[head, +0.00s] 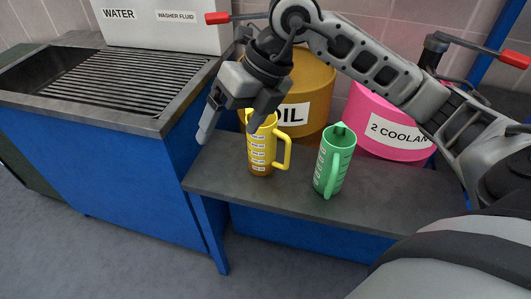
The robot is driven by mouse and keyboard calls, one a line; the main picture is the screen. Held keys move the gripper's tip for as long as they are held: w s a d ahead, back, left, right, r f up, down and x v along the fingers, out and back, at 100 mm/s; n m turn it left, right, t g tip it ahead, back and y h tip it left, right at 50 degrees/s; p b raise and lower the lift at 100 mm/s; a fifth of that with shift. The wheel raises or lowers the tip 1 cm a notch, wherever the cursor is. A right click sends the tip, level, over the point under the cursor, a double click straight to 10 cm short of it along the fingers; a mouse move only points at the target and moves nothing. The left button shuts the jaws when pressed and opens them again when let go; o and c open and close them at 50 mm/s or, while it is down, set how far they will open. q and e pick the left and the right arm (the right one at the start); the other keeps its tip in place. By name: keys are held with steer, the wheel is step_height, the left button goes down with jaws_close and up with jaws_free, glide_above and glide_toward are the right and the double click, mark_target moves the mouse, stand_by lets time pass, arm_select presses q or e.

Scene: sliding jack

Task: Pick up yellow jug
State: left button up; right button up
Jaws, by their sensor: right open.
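The yellow jug (262,153) stands upright on the grey bench shelf (215,177), its handle on the right and printed marks on its front. My right gripper (229,131) is open above and to the left of it, fingers pointing down. One finger overlaps the jug's upper rim in the picture; the other hangs clear to the left. I cannot tell whether the near finger touches the jug. Part of the jug's top is hidden behind the gripper. My left gripper is not in view.
A green jug (333,165) stands close to the right. Behind are a brown oil drum (317,85) and a pink coolant drum (375,105). A blue cabinet with a grated sink (125,78) and a white water container (160,28) are at the left.

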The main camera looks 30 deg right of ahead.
steer(key=w+d+r+m+t+h, duration=0.1)
steer(key=d+r+h, duration=0.15)
steer(key=d, duration=0.25)
steer(key=w+d+r+m+t+h, duration=0.1)
steer(key=d+m+h, duration=0.15)
steer(key=d, duration=0.25)
glide_above(262, 145)
steer(key=d, duration=0.1)
step_height(262, 145, down, 8)
steer(key=x, duration=0.6)
steer(key=shift+s+d+f+n+h+p, duration=0.2)
steer(key=shift+d+n+h+p, duration=0.1)
steer(key=shift+d+n, duration=0.1)
steer(key=c, duration=1.7)
steer(key=shift+r, duration=0.1)
steer(key=shift+r, duration=0.1)
